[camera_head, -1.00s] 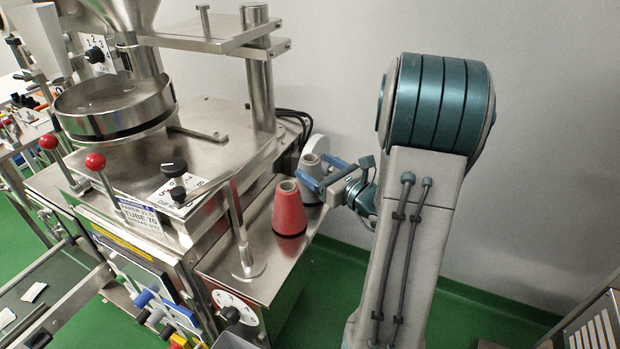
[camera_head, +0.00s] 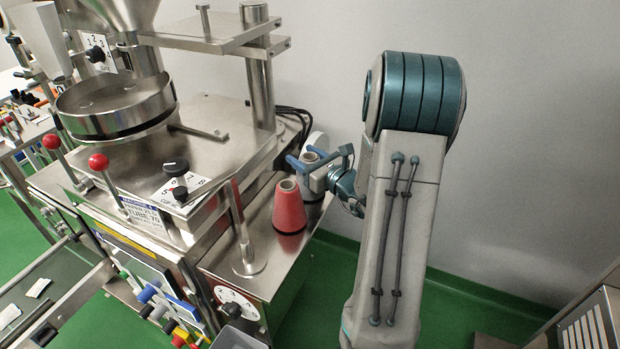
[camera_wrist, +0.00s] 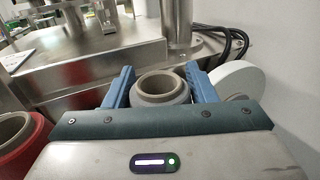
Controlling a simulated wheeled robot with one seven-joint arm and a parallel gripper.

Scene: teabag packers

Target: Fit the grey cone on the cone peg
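The grey cone (camera_head: 309,160) stands at the right end of the steel machine top, behind the red cone. In the wrist view its open grey rim (camera_wrist: 161,86) lies between my two blue fingers. My gripper (camera_head: 318,158) is around the cone's upper part. The fingers look spread, one on each side of it; whether either touches is hard to tell. The lower grey cone is partly hidden by my gripper and the red cone. A thin upright metal post on a round foot (camera_head: 248,262) stands at the front left; I cannot tell if it is the cone peg.
The red cone (camera_head: 289,208) stands close in front of the grey cone, and at the left edge of the wrist view (camera_wrist: 22,140). A white disc (camera_wrist: 240,82) is just right of my fingers. Black cables (camera_wrist: 228,40) run behind. Steel machine housing (camera_head: 215,130) rises to the left.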

